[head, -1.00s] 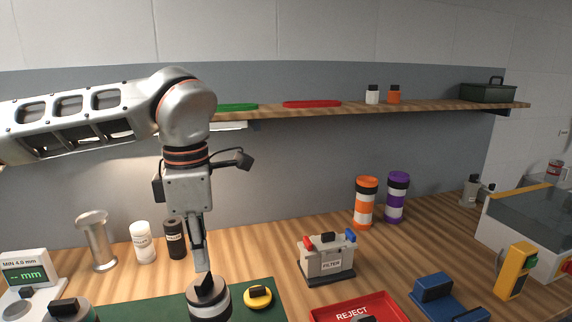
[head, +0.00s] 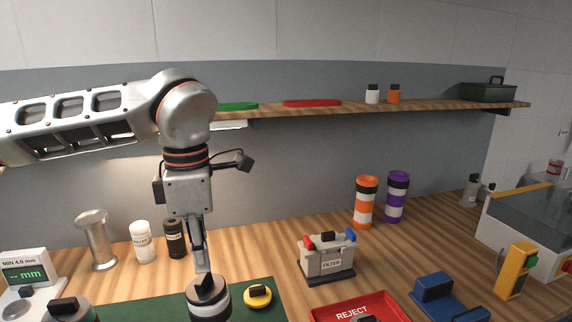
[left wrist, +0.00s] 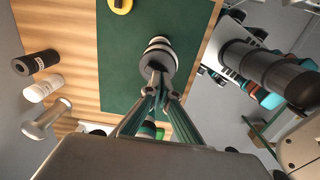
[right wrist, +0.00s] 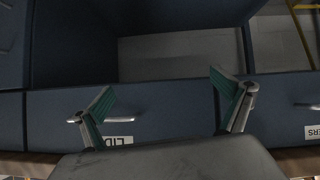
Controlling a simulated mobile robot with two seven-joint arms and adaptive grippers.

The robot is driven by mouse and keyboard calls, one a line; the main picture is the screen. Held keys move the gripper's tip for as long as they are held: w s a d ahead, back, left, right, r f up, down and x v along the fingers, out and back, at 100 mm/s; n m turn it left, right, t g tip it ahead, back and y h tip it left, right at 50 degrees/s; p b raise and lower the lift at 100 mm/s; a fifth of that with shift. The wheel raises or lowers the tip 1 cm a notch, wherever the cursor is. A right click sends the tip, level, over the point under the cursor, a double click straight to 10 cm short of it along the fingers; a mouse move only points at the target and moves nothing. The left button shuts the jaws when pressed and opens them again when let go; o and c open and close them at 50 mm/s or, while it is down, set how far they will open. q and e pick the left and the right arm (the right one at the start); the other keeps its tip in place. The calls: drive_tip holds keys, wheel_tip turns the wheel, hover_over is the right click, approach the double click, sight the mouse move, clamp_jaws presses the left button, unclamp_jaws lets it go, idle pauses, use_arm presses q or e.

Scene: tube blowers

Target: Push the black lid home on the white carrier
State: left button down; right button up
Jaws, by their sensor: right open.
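The white carrier (head: 222,303) stands upright on the green mat at the bottom of the head view, with white and dark bands. The black lid (head: 208,291) sits on top of it; I cannot tell whether a gap is left under its rim. My left gripper (head: 202,269) points down at the lid, with its fingertips at the lid's knob. In the left wrist view, the fingers (left wrist: 159,76) converge on the dark lid (left wrist: 157,63) and partly hide the knob. My right gripper (right wrist: 165,95) is open and empty, above blue drawers.
A yellow lid (head: 258,297) lies on the green mat (head: 150,305) beside the carrier. A filter box (head: 327,262), red reject tray (head: 345,308) and blue fixture (head: 445,298) are to the right. A gauge (head: 25,272) and several tubes stand left. An open drawer (right wrist: 180,55) shows in the right wrist view.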

use_arm(q)
drive_tip(key=shift+f, duration=0.35)
drive_tip(key=shift+f+b, duration=0.55)
drive_tip(key=shift+f, duration=0.35)
idle(0.4)
drive_tip(key=shift+r+p, duration=0.75)
wheel_tip(320, 180, up, 3)
drive_tip(key=p, duration=0.2)
drive_tip(key=shift+p, duration=0.4)
drive_tip(key=shift+r, duration=0.8)
drive_tip(key=shift+f, duration=0.1)
